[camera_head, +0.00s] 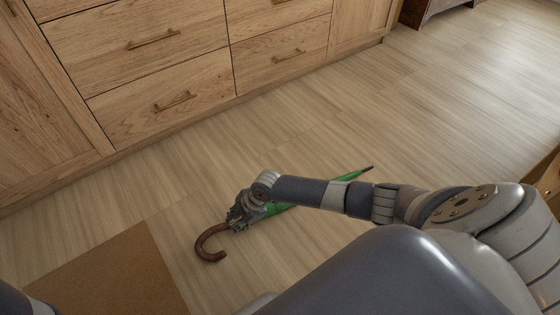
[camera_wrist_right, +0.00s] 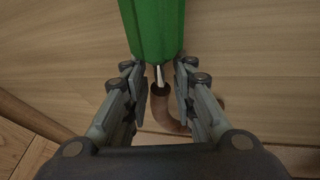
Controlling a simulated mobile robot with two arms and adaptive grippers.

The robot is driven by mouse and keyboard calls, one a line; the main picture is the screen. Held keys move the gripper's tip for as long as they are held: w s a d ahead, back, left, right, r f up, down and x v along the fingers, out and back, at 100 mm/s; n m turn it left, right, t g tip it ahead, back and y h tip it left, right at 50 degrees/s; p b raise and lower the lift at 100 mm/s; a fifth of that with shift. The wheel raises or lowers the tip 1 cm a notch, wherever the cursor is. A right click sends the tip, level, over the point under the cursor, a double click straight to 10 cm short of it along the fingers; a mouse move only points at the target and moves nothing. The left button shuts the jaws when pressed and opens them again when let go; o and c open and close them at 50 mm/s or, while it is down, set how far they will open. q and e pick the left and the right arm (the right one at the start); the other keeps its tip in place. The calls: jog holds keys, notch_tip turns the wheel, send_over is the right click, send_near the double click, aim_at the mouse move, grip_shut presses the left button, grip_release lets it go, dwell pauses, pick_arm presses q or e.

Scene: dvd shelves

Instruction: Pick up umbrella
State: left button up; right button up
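A green umbrella with a brown hooked handle (camera_head: 210,245) lies on the wooden floor. My right arm crosses over it and hides part of its green canopy; the dark tip shows beyond the arm. My right gripper (camera_head: 240,217) is at the umbrella where canopy and handle meet. In the right wrist view, the green canopy (camera_wrist_right: 153,28) is at the top and the thin metal shaft lies between the two fingers (camera_wrist_right: 160,85). The fingers are apart, one on each side of the shaft, with gaps showing. My left gripper is not in view.
A wooden cabinet with drawers (camera_head: 160,90) stands along the back left. A brown mat (camera_head: 115,275) lies at the lower left of the floor. Bare floor (camera_head: 440,110) stretches to the right. A dark wooden furniture piece (camera_head: 425,10) is at the top right.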

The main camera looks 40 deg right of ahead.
jog(key=shift+w+f, duration=0.1)
grip_shut()
jog(key=shift+r, duration=0.2)
